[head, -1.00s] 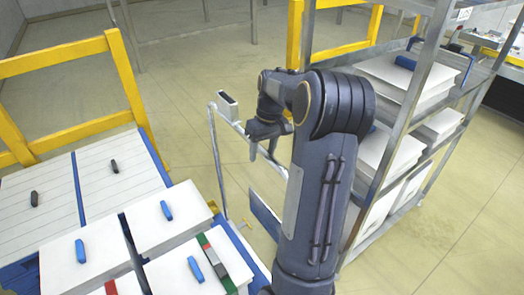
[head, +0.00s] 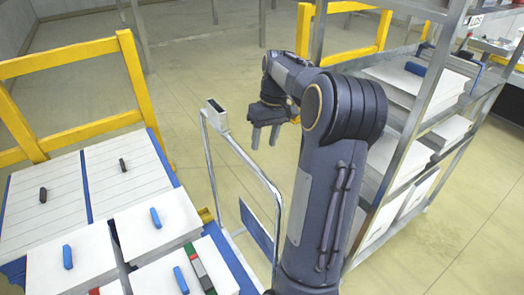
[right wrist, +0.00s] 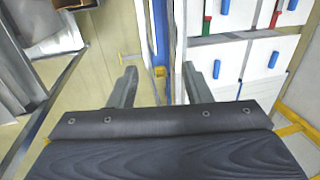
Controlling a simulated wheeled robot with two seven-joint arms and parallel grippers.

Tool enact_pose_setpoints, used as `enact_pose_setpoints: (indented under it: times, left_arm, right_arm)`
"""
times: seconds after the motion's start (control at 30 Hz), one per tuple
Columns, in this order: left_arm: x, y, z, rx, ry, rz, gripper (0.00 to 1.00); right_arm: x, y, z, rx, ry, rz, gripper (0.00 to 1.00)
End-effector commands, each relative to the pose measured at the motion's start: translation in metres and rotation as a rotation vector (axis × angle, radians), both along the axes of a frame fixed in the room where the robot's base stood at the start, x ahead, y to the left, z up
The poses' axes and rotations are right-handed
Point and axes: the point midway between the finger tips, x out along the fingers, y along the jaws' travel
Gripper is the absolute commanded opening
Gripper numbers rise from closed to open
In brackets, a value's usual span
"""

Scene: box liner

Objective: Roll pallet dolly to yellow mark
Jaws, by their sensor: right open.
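A cart-like frame with a bent chrome handle (head: 245,158) stands in the middle of the head view. A small grey-white box sits on the handle's left end, and a blue panel (head: 257,229) is low inside it. I take it for the pallet dolly, but its base is hidden. My right gripper (head: 265,135) is open and empty, fingers down, apart from the handle in the picture. In the right wrist view its two fingers (right wrist: 160,88) are spread wide. A small yellow piece (right wrist: 159,72) shows between them; I cannot tell whether it is the mark. My left gripper is out of view.
A blue-based platform with a yellow rail (head: 75,133) and white boxes (head: 157,226) stands at left. A metal shelf rack (head: 432,90) with white stacks is close on the right. Bare tiled floor (head: 215,65) lies beyond the handle.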

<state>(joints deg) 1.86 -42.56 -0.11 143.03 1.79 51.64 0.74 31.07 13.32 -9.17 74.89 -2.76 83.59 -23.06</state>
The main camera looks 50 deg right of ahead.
Motion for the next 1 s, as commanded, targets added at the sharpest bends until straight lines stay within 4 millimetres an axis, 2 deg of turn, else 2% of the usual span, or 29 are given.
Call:
enact_pose_setpoints:
  times: [0.13, 0.47, 0.57, 0.7, 0.8, 1.0]
  left_arm:
    - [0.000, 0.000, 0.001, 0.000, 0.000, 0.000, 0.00]
    - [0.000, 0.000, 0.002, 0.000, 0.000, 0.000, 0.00]
    - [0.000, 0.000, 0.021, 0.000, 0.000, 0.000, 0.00]
    - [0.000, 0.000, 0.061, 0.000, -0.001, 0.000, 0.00]
    - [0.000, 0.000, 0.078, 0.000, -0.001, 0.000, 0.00]
    - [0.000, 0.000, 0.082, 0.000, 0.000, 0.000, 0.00]
  right_arm:
    - [0.000, -0.001, 0.013, 0.002, 0.000, 0.002, 0.44]
    - [0.000, 0.000, 0.016, 0.002, 0.003, 0.004, 0.44]
    - [0.003, 0.011, 0.021, -0.041, 0.043, -0.002, 0.44]
    - [0.008, 0.038, 0.024, -0.204, 0.122, -0.013, 0.44]
    - [0.012, 0.053, 0.024, -0.311, 0.128, -0.007, 0.44]
    - [0.013, 0.058, 0.007, -0.380, 0.120, -0.004, 0.44]
